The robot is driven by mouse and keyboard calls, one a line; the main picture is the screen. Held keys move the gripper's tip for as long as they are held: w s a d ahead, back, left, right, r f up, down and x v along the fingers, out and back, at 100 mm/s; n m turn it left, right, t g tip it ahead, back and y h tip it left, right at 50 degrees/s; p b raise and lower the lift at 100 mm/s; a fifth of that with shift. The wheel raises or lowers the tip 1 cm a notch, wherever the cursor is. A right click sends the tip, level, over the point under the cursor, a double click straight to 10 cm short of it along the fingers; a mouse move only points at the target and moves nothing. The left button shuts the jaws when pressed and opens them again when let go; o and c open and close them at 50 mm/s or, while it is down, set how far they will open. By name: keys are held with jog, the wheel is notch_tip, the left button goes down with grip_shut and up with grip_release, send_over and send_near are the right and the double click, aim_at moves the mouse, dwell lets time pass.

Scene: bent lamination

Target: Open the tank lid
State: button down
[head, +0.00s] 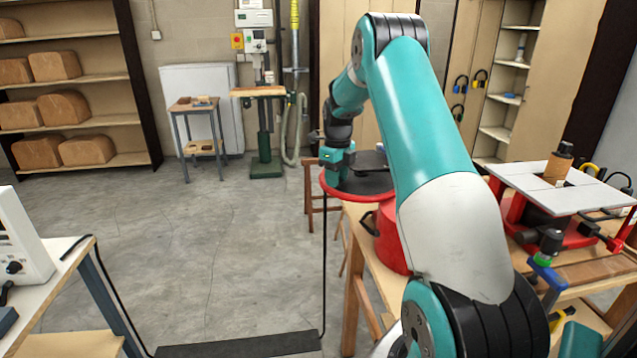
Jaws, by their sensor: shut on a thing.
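The red tank (392,238) stands on the wooden bench, partly hidden behind my arm, with a black handle (369,223) on its left side. Its round lid, dark on top with a red rim (345,196), lies above the tank and reaches out past its left side. My gripper (337,178) is at the lid's left part, pointing down, and is shut on the lid. The fingertips are small and their exact grip point is hard to see. My arm hides the right part of the lid and tank.
A red-based machine with a grey top (560,187) stands on the bench at right. A wooden stool (312,195) is behind the lid. A table with a white device (18,240) is at left. A dark strip (240,346) and a black cable lie in front; the middle floor is clear.

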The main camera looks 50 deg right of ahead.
jog(key=shift+w+d+m, duration=0.6)
jog(key=shift+w+d, duration=0.1)
jog(key=c, duration=0.9)
grip_release()
jog(key=shift+o, duration=0.5)
jog(key=shift+a, duration=0.15)
notch_tip(320, 180, up, 17)
jog(key=b, duration=0.3)
jog(key=shift+r+b, duration=0.2)
jog(key=shift+b, duration=0.15)
jog(key=shift+a, duration=0.1)
